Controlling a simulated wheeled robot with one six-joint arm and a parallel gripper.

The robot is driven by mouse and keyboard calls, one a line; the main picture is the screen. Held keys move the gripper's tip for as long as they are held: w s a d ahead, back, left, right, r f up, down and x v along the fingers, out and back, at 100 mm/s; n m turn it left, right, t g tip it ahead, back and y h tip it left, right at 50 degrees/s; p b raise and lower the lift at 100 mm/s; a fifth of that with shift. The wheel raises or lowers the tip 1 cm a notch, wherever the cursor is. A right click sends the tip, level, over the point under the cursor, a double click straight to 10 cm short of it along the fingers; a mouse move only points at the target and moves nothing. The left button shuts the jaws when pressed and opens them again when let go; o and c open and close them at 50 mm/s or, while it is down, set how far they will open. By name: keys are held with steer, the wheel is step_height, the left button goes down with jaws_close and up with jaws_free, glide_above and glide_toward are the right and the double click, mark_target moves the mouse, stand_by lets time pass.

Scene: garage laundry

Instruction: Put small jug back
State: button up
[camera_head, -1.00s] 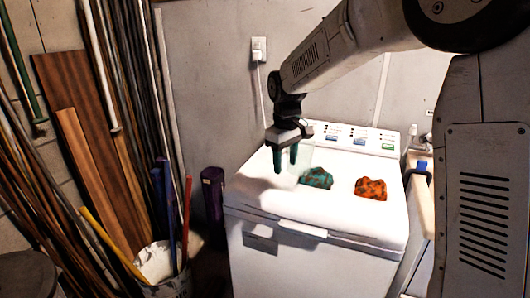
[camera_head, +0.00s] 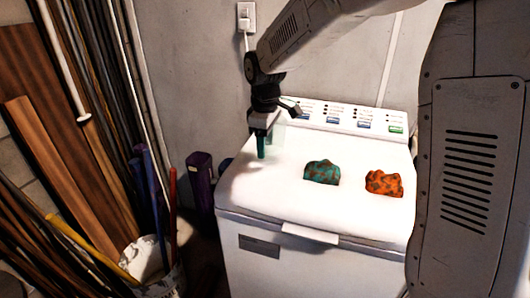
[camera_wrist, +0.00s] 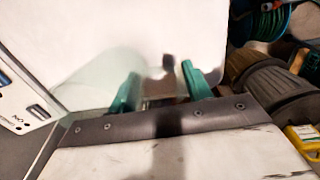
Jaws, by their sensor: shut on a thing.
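My gripper (camera_head: 262,148) is over the back left part of the white washing machine's top (camera_head: 270,190). Its green fingers point down; they also show in the wrist view (camera_wrist: 162,84). They are shut on a clear, see-through jug, faintly visible beside the fingers in the head view (camera_head: 278,134) and as a pale glassy shape in the wrist view (camera_wrist: 105,78). The jug's outline is hard to make out against the white lid. I cannot tell whether its base touches the lid.
A teal patterned cloth (camera_head: 321,172) and an orange patterned cloth (camera_head: 384,183) lie on the lid to the right. The control panel (camera_head: 345,118) runs along the back. A bucket with poles (camera_head: 150,262) and a purple box (camera_head: 200,180) stand left of the machine.

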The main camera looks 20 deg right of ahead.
steer(key=shift+f, duration=1.6)
steer(key=o, duration=1.3)
steer(key=shift+f, duration=0.15)
steer(key=r, duration=1.2)
steer(key=shift+s+a+r, duration=0.1)
steer(key=shift+s+r, duration=0.15)
steer(key=shift+s, duration=0.1)
steer(key=s+d+r+m, duration=0.2)
steer(key=s, duration=0.6)
steer(key=s+d+r+m, duration=0.1)
steer(key=s+d+m, duration=0.2)
steer(key=s, duration=0.5)
steer(key=s+f+m, duration=0.1)
steer(key=s+m, duration=0.1)
steer(key=s, duration=0.3)
steer(key=s+d+f+m, duration=0.1)
steer(key=s+f, duration=0.1)
steer(key=s, duration=0.4)
steer(key=s+d+f+m, duration=0.1)
steer(key=s+f+m, duration=0.1)
steer(key=s, duration=0.3)
steer(key=shift+s+f+m+t, duration=0.1)
steer(key=shift+s+m+t, duration=0.2)
steer(key=shift+s, duration=0.05)
